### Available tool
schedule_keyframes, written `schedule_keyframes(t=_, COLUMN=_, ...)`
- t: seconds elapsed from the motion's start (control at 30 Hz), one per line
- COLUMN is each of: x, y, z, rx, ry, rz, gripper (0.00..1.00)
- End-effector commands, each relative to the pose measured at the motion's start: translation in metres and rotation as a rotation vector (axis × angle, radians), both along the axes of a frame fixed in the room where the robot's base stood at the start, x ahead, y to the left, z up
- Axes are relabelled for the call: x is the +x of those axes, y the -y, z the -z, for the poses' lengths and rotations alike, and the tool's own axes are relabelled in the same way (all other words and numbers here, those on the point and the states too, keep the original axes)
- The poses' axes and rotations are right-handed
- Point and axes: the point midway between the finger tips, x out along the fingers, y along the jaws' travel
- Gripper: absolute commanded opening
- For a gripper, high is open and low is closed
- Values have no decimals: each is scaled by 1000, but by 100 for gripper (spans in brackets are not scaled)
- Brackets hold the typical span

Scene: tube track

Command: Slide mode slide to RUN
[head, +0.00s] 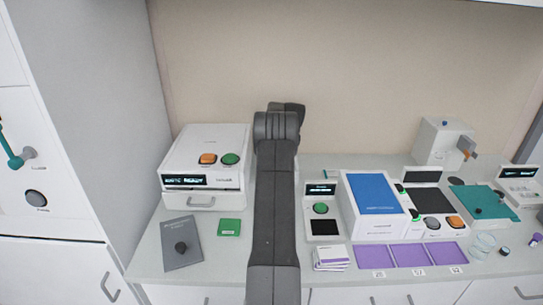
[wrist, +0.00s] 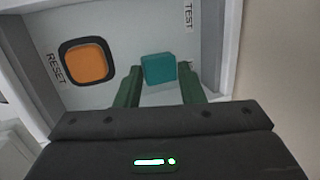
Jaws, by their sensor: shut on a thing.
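In the wrist view, the mode slide's teal knob (wrist: 158,70) stands on a pale grey panel (wrist: 115,25). My gripper (wrist: 160,76) has its two green fingers on either side of the knob and is shut on it. The word TEST is printed on the panel above and right of the knob. No RUN label shows in the wrist view; part of the panel is hidden behind my fingers and gripper body. In the head view, my arm reaches away over the bench, and neither the gripper nor the slide can be made out.
An orange RESET button (wrist: 86,62) sits on the panel left of the knob. In the head view, a white box device (head: 207,160) stands left of my arm. A blue-topped device (head: 375,193) and purple trays (head: 408,254) are to the right.

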Motion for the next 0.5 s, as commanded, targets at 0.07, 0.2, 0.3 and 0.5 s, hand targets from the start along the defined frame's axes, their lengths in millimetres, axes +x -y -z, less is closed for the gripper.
schedule_keyframes(t=0.07, x=-1, y=2, z=1, rx=-2, ry=-4, rz=1, gripper=21)
schedule_keyframes(t=0.2, x=-1, y=2, z=2, rx=-1, ry=-4, rz=2, gripper=45)
schedule_keyframes(t=0.3, x=-1, y=2, z=1, rx=-2, ry=-3, rz=1, gripper=45)
schedule_keyframes(t=0.5, x=0, y=1, z=0, rx=-2, ry=-1, rz=1, gripper=45)
